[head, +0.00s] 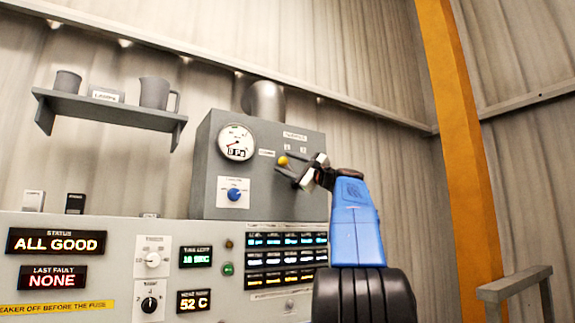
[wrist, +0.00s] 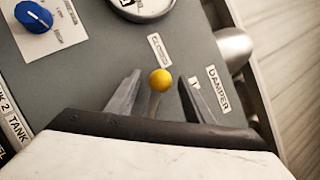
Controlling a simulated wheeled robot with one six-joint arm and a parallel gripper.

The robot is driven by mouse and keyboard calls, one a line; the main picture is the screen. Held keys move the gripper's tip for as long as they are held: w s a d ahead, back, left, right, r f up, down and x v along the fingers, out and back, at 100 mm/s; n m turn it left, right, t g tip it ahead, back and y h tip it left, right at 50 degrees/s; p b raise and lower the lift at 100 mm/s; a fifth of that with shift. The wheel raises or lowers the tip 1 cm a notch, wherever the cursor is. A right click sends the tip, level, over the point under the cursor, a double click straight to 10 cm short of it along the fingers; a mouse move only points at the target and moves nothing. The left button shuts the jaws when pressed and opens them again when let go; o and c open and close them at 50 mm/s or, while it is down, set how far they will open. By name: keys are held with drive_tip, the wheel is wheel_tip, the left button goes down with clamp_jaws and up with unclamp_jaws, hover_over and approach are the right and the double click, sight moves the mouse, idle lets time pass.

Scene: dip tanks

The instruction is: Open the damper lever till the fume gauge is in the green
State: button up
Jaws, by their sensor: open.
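The damper lever has a yellow ball knob (head: 283,160) on the front of the grey wall box. In the wrist view the knob (wrist: 160,80) and its pale stem sit between my two fingers, with a gap on each side. My gripper (head: 290,170) is open around the lever. The fume gauge (head: 236,142) is a round white dial at the box's upper left, showing 0 Pa with its needle toward the lower left. Its lower edge also shows in the wrist view (wrist: 140,8). The DAMPER label (wrist: 217,88) is right of my fingers.
A blue knob (head: 234,194) is below the gauge. The control panel (head: 120,225) with lit displays and dials stands beneath the box. A shelf (head: 100,108) with jugs is at upper left. An orange post (head: 462,140) and grey railing (head: 515,282) are on the right.

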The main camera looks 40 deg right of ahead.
clamp_jaws()
drive_tip(key=shift+r, duration=0.1)
drive_tip(key=shift+s+d+r+m+t+h, duration=0.15)
drive_tip(key=shift+d+r+m+t+h, duration=0.35)
drive_tip(key=shift+m+h, duration=0.85)
drive_tip(key=shift+s+d+r+m+g+h, duration=0.1)
drive_tip(key=shift+s+d+r+m+h, duration=0.15)
drive_tip(key=shift+d+m+h, duration=1.1)
drive_tip(key=shift+s+d+r+m+t+h, duration=0.15)
drive_tip(key=shift+r+m+t+h, duration=0.2)
drive_tip(key=shift+m, duration=1.75)
